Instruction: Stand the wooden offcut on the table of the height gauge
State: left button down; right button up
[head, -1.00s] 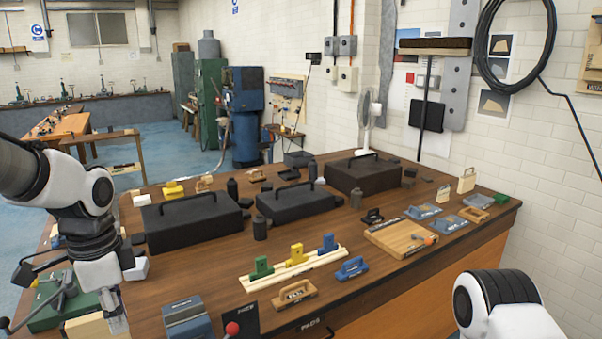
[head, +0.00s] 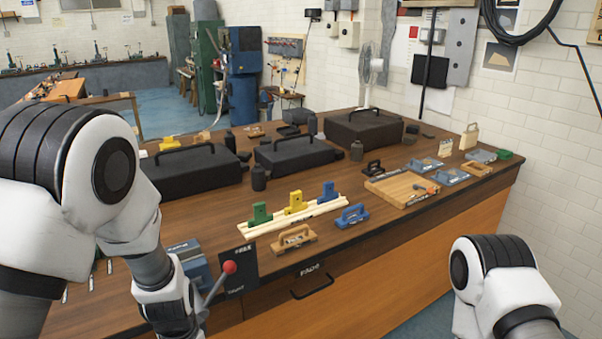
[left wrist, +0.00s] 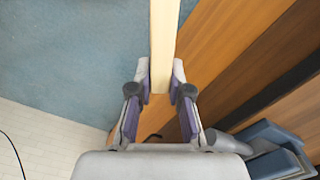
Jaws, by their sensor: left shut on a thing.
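The wooden offcut (left wrist: 163,40) is a pale, straight-sided piece in the left wrist view, running up out of the top of the picture. My left gripper (left wrist: 160,84) is shut on its near end, with a finger on each side. In the head view my left arm comes down at the left, and its gripper is out of sight. I cannot make out the height gauge or its table for certain in either view. My right gripper is out of view; only part of my right arm shows.
The bench's front edge holds a blue-grey block (head: 190,262), a red-knobbed lever (head: 229,267) and a black plate (head: 236,271). Behind are a pale rail (head: 270,227) with coloured blocks, a wooden handled block (head: 293,239) and black cases (head: 296,154).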

pick_arm(q)
jog(key=w+d+r+n+p, duration=0.1)
jog(key=w+r+n+p, duration=0.2)
jog(key=r+n+p, duration=0.3)
jog(key=shift+w+p, duration=0.3)
jog(key=shift+w, duration=0.1)
dwell(0.3)
jog(key=shift+d, duration=0.1)
